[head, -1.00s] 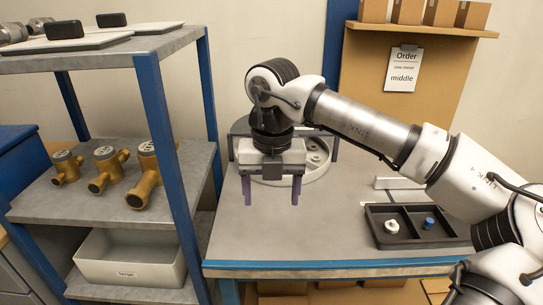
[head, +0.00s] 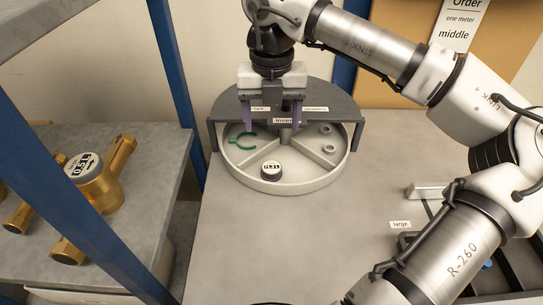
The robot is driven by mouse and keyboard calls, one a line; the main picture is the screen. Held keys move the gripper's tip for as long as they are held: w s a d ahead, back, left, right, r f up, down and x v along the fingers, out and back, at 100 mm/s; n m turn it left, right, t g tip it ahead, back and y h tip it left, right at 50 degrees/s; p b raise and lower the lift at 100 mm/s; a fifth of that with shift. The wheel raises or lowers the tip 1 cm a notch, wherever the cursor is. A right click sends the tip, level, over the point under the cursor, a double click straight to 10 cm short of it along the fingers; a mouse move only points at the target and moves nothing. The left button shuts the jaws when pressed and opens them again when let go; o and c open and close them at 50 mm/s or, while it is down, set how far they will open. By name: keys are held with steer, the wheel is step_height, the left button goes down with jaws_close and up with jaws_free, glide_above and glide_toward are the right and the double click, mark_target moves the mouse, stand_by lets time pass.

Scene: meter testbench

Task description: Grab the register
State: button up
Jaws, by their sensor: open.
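A small round register (head: 271,170), dark-sided with a white marked face, sits in the front compartment of the round grey divided tray (head: 236,178) on the bench. My gripper (head: 272,130) is open, its two purple fingers pointing down. It shows over the back part of the tray, behind the register in the picture, with nothing between the fingers. The fingers are apart from the register.
A dark, labelled hood (head: 335,105) covers the tray's back. A green clip (head: 243,142) lies in the left compartment, small rings (head: 327,148) in the right. The bench front is clear.

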steer(key=p, duration=0.1)
glide_above(272, 168)
steer(key=f, duration=0.7)
steer(key=shift+s+f, duration=0.1)
steer(key=shift+s, duration=0.1)
steer(key=shift+w+a+f+p, duration=0.15)
steer(key=shift+f+p, duration=0.35)
steer(key=shift+f, duration=1.05)
steer(key=shift+w+d+f+p, duration=0.1)
steer(key=shift+f+p, duration=0.4)
steer(key=shift+f, duration=1.05)
steer(key=shift+c, duration=0.3)
steer(key=c, duration=1)
steer(key=shift+r, duration=0.15)
